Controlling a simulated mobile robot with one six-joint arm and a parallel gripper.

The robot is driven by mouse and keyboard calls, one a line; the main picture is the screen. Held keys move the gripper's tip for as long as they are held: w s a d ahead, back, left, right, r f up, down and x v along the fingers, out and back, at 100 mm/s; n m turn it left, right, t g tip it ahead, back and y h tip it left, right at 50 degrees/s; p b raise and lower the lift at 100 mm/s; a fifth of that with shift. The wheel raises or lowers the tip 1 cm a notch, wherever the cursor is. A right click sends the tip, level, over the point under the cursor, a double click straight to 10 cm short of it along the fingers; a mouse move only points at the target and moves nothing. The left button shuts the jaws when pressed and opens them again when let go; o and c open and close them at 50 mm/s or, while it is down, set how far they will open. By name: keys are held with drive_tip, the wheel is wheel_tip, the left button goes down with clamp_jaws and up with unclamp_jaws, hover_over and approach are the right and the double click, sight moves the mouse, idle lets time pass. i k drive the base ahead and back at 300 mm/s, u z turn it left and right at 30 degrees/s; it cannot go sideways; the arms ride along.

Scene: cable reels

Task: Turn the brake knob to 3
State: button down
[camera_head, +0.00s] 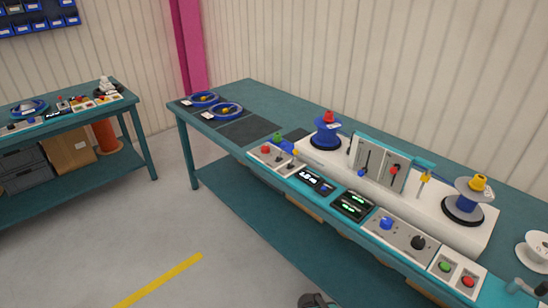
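A light grey panel (400,236) on the front edge of the teal bench carries a blue knob (386,223) and a black knob (418,242). Their labels and pointer marks are too small to read, so I cannot tell which is the brake knob or where it is set. A dark rounded part shows at the bottom edge, below the bench front; it looks like part of my arm. My gripper's fingers are not in view, and nothing touches the knobs.
The teal bench (255,95) also holds a blue reel (327,138), a grey-blue reel (470,195), green-lit displays (353,205), and green and red buttons (457,274). Floor in front is clear.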

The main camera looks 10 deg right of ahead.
sight(265, 150)
drive_tip(key=z, duration=0.75)
drive_tip(key=k, duration=0.65)
drive_tip(key=u, duration=0.7)
drive_tip(key=i, duration=0.95)
